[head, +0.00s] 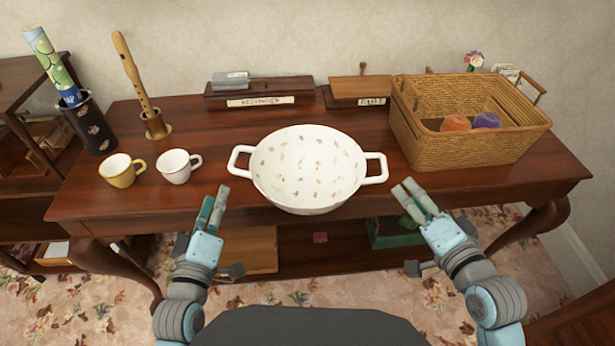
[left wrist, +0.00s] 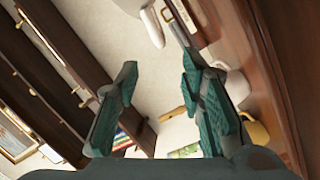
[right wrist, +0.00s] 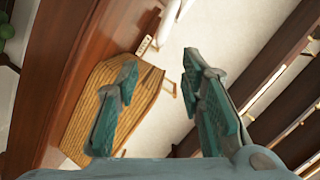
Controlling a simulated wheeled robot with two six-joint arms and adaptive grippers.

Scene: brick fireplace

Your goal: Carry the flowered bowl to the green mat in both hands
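The flowered bowl (head: 308,170), white with small coloured flowers and a handle on each side, stands upright on the wooden table (head: 230,200), near its front edge. My left gripper (head: 214,198) is open and empty, in front of and below the left handle (head: 240,161), apart from it. My right gripper (head: 408,190) is open and empty, to the right of and below the right handle (head: 375,168), also apart. A white handle end (left wrist: 152,27) shows at the top of the left wrist view. I cannot make out a green mat on the tabletop.
A yellow mug (head: 121,171) and a white mug (head: 174,168) stand left of the bowl. A wicker basket (head: 465,155) with coloured balls stands at right. Wooden boxes line the back. A green object (head: 392,234) lies on the lower shelf, partly hidden.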

